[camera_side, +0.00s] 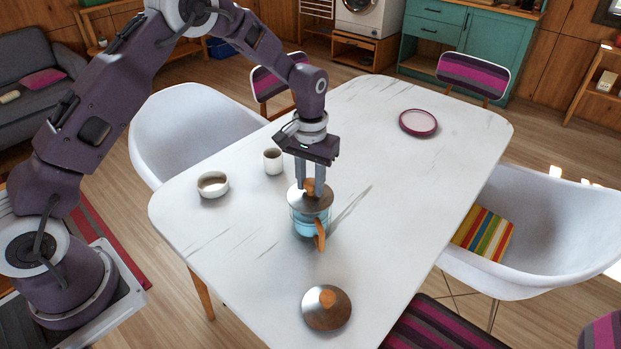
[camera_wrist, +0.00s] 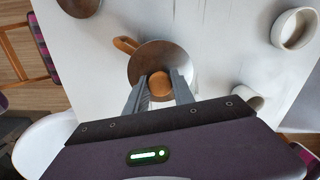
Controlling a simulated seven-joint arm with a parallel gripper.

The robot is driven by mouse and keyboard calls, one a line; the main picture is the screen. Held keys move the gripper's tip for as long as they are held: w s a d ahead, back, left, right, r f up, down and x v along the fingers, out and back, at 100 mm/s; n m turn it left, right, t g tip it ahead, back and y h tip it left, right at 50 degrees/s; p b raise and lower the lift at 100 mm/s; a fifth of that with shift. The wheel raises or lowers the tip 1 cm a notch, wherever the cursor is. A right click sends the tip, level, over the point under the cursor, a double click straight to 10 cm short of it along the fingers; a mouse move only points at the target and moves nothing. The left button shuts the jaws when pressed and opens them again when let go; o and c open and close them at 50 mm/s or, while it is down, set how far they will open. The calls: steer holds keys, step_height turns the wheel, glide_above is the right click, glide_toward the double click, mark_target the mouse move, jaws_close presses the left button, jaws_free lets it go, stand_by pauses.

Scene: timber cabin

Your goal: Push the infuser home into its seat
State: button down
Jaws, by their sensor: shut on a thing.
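My gripper (camera_side: 310,181) points straight down and is shut on the wooden knob of the infuser (camera_side: 310,203), a round metal disc. The wrist view also shows the infuser (camera_wrist: 163,57), with its knob between the fingertips (camera_wrist: 160,90). The disc is over the mouth of a glass pot (camera_side: 309,227) with bluish contents and a wooden handle, which shows in the wrist view (camera_wrist: 125,45). The disc hides the pot's rim and mouth, so I cannot tell whether it sits flush or slightly above. The pot stands upright on the table.
On the white table (camera_side: 400,180), a metal lid with a wooden knob (camera_side: 326,307) lies in front. A white bowl (camera_side: 213,184) and a cup (camera_side: 273,161) stand left of the pot. A pink-rimmed plate (camera_side: 418,122) lies at the back right. The table's right side is clear.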

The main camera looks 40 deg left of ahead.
steer(key=shift+f, duration=0.35)
steer(key=c, duration=1)
jaws_free()
step_height(320, 180, up, 7)
steer(key=s+r+m+t, duration=0.1)
steer(key=s+r+t, duration=0.2)
steer(key=s+r, duration=1.35)
steer(key=s+a+m+t, duration=0.1)
steer(key=s+t, duration=0.1)
steer(key=s, duration=1.3)
steer(key=shift+r+m+t, duration=0.3)
steer(key=shift+r, duration=0.15)
